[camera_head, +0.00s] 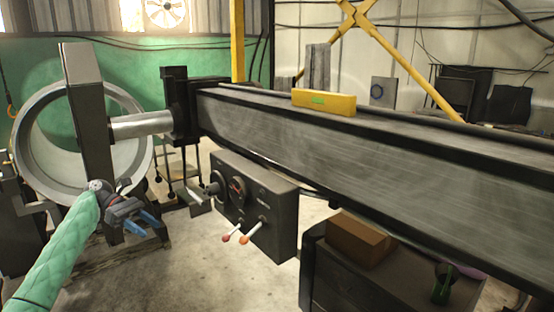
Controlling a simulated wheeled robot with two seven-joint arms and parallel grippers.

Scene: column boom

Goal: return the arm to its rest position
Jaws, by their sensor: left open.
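My left arm (58,255), in a green sleeve, reaches in from the lower left. Its left gripper (140,220) is dark with blue fingers. It is open, and I see nothing between the fingers. In the picture it lies just right of the lower end of the upright dark beam (88,110) and in front of the big grey ring (40,165). I cannot tell whether it touches either. My right gripper is not in view.
A long grey boom (300,135) crosses to the right, with a yellow level (323,101) on top. A control box (270,215) with red-knobbed levers hangs below. A dark cabinet (330,275) bears a brown box (358,240) and a green object (442,285). Concrete floor (215,280) is bare between.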

